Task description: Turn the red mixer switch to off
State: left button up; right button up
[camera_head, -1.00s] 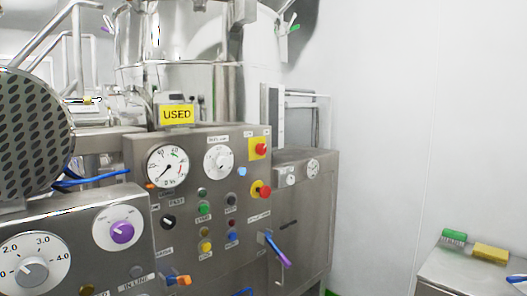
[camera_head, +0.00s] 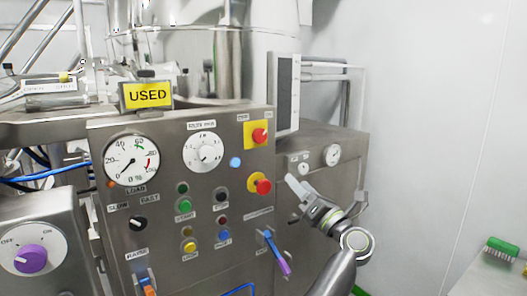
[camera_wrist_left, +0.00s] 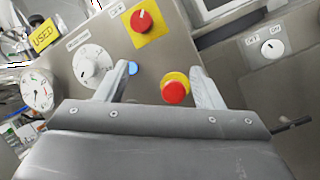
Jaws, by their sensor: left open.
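A red rotary switch (camera_head: 260,135) sits on a yellow plate at the panel's top right. In the left wrist view the red switch (camera_wrist_left: 143,20) shows a white pointer mark, beyond the fingertips. A second red knob (camera_head: 263,186), a mushroom button on yellow, sits below it; this button (camera_wrist_left: 175,89) shows between the fingers in the wrist view. My left gripper (camera_head: 293,186) is at the panel's right side, in front of the side cabinet. In the wrist view the left gripper (camera_wrist_left: 162,78) is open, its fingers apart with nothing held. My right gripper is out of view.
The steel control panel (camera_head: 165,225) carries a gauge (camera_head: 131,161), a white dial (camera_head: 206,153), several buttons and a purple lever (camera_head: 277,254). A yellow USED sign (camera_head: 148,95) stands on top. A side cabinet (camera_head: 345,150) adjoins at right.

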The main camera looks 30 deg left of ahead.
pick_arm(q)
jog(key=s+d+r+n+g+h, duration=0.2)
jog(key=s+r+n+h, duration=0.1)
jog(key=r+n, duration=0.55)
jog(key=m+p, duration=0.2)
jog(key=p, duration=0.5)
send_near(261, 137)
jog(key=shift+h, duration=0.3)
jog(key=x, duration=0.5)
jog(key=r+x, duration=0.1)
jog(key=x, duration=0.1)
jog(key=shift+w+a, duration=0.1)
jog(key=shift+a, duration=0.1)
jog(key=shift+w+a+f+n, duration=0.15)
jog(key=shift+w+a+n, duration=0.1)
jog(key=shift+a, duration=0.4)
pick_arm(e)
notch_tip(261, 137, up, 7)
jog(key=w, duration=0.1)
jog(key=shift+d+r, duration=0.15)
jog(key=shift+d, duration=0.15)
pick_arm(q)
jog(key=shift+c, duration=0.2)
jog(key=c, duration=0.9)
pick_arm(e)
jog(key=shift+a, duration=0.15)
